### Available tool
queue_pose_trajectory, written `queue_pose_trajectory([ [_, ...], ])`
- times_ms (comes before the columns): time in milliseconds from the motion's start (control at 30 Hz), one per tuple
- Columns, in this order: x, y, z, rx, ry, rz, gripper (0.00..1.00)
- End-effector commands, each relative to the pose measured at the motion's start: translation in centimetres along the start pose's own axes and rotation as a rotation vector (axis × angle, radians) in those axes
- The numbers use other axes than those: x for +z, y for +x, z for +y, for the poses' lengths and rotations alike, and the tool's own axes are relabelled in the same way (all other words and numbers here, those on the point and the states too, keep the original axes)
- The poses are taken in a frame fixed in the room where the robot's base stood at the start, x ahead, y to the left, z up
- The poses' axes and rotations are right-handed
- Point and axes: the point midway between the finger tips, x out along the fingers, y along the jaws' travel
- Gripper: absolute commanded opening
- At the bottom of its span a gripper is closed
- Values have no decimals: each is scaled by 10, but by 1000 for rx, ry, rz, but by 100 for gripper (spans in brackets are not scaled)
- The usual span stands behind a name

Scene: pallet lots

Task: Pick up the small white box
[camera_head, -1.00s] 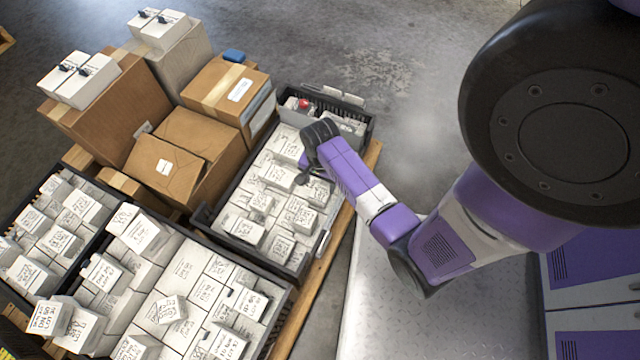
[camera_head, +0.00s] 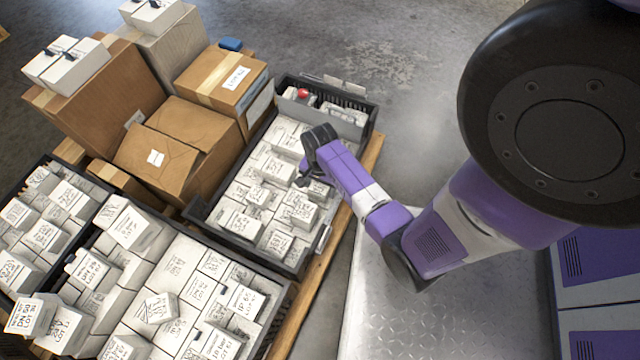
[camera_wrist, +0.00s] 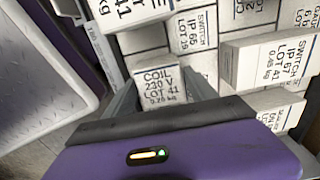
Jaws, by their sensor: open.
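Many white boxes with black print lie in the black crates. My gripper (camera_head: 304,178) is over the right side of the far crate (camera_head: 228,236), pointing down at its boxes. In the wrist view my gripper (camera_wrist: 162,92) is open, with a finger on each side of a small white box (camera_wrist: 160,86) labelled COIL, LOT 41. I cannot tell whether the fingers touch it. The lower part of this box is hidden by my gripper body. Another small white box (camera_head: 160,307) sits on top of the flat boxes in the near crate.
In the wrist view a SWITCH box (camera_wrist: 268,62) stands close at the right and another white box (camera_wrist: 130,12) lies beyond. Brown cartons (camera_head: 176,135) are stacked left of the far crate. A wooden pallet edge (camera_head: 335,240) runs along the right, with grey floor (camera_head: 400,75) behind.

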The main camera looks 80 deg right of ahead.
Motion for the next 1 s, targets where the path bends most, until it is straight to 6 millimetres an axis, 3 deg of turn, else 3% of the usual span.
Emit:
queue_pose_trajectory([
  [67, 0, -1, 0, 0, 0, 0, 65],
  [400, 0, -1, 0, -1, 0, 1, 5],
  [767, 0, -8, 0, -1, 0, 1, 5],
  [1000, 0, -40, -1, -3, -1, 2, 4],
])
